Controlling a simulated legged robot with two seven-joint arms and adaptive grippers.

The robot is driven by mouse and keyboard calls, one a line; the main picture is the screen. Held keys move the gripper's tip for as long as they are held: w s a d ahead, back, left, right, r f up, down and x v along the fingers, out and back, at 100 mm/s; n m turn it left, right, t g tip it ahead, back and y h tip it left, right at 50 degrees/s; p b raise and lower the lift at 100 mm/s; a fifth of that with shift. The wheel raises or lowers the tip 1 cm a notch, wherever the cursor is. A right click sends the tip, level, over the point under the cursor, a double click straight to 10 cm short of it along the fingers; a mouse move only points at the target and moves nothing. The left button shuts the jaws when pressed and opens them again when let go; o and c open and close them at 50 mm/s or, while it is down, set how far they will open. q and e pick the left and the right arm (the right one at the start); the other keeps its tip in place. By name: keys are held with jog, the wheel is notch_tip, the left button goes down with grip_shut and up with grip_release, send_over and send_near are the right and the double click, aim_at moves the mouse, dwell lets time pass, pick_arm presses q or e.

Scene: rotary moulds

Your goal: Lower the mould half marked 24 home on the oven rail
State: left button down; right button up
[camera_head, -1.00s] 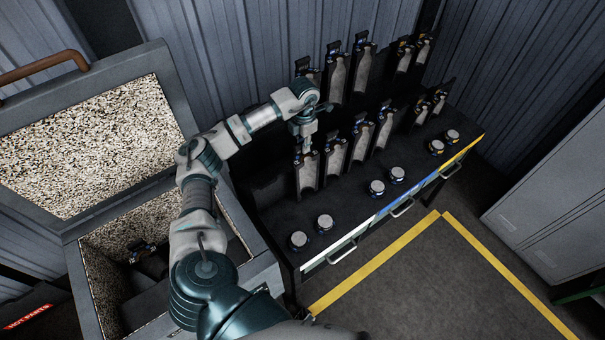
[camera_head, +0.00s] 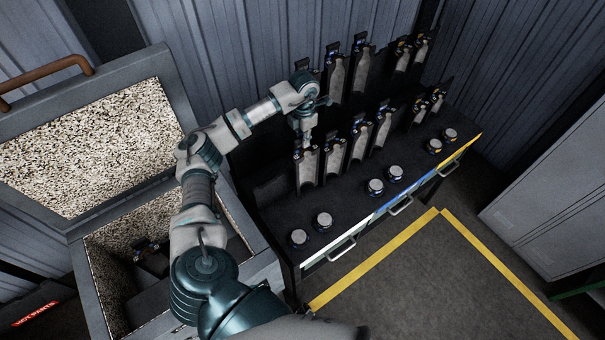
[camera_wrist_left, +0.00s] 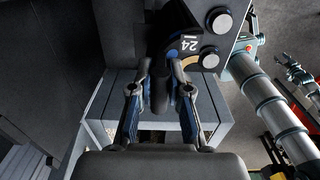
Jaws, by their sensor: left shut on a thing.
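My left gripper (camera_head: 306,138) points down at the left end of the bench's front row in the head view. It is shut on the top of a mould half (camera_head: 307,168) that stands upright there, with a pale inner face. In the left wrist view my left gripper (camera_wrist_left: 160,100) has its fingers on either side of a dark grip piece. Beyond it a white 24 (camera_wrist_left: 189,43) shows on a dark surface. The open oven (camera_head: 262,275) is at the left, with speckled lining. What may be my right gripper (camera_wrist_left: 299,75) shows small in the left wrist view.
Several other mould halves (camera_head: 361,138) stand in two rows on the dark bench (camera_head: 270,215). Several round capped pots (camera_head: 299,237) line its front. A dark part (camera_head: 152,258) is inside the oven. Grey lockers (camera_head: 550,220) stand at right; the floor between is clear.

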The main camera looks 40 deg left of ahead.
pick_arm(q)
jog(key=shift+w+r, duration=0.1)
jog(key=shift+r, duration=0.3)
jog(key=shift+r+p, duration=2.45)
jog(key=shift+r, duration=0.4)
jog(key=shift+f, duration=0.1)
